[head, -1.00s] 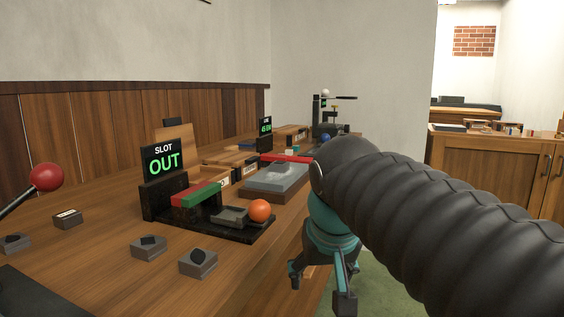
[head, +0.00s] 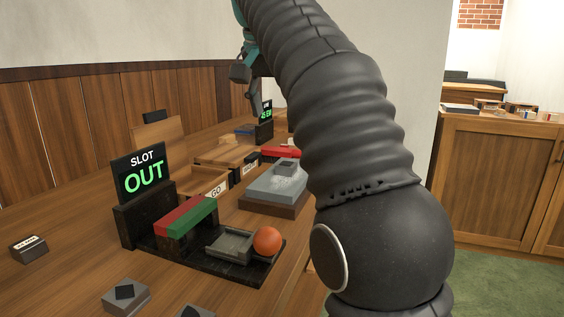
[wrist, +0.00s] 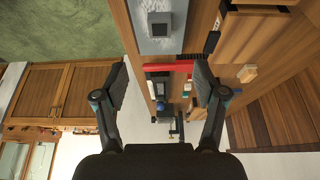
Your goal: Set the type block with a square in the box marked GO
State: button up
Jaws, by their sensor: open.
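The box marked GO (head: 205,183) is an open wooden box on the bench, behind the red and green bar. A grey type block (head: 125,296) with a dark four-sided mark lies at the front of the bench; whether the mark is a square or a diamond I cannot tell. Another grey block (head: 194,312) is cut off by the bottom edge. A third grey block (head: 287,166) sits on the stone slab; it also shows in the wrist view (wrist: 160,24), its mark unclear. My gripper (head: 248,82) is raised above the bench, apart from the blocks; in the wrist view (wrist: 160,82) its fingers are open and empty.
A SLOT sign reading OUT (head: 143,175) stands behind a black base with a grey tray and orange ball (head: 267,241). The grey slab (head: 272,186) lies right of the GO box. A second box (head: 250,165) adjoins it. My arm hides the bench's right side.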

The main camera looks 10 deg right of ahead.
send_over(286, 163)
jog(key=s+a, duration=0.1)
jog(key=s, duration=0.2)
jog(key=f, duration=0.7)
jog(key=shift+w+a, duration=0.2)
jog(key=shift+w, duration=0.05)
jog(key=shift+b+x, duration=0.7)
jog(key=shift+x, duration=2.35)
jog(key=shift+r, duration=0.1)
grip_shut()
